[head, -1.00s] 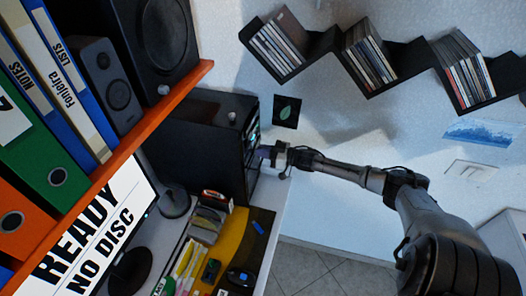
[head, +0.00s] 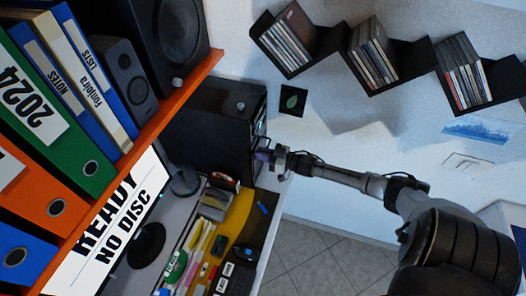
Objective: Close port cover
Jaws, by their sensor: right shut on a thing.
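The black computer tower (head: 208,122) stands on the desk, with small lit spots on its narrow front face. My right gripper (head: 266,156) comes in from the right and is at that front face, below the lit spots. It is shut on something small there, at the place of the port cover. The cover itself is too small and too hidden by the fingers to make out, so I cannot tell how far it is open. My left gripper is not in view.
A monitor (head: 128,215) reads "READY NO DISC". An orange shelf (head: 142,145) with binders and speakers is at the left. Disc racks (head: 375,82) hang on the wall above my right arm. Pens and small items lie on the desk. Floor (head: 325,258) shows below the arm.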

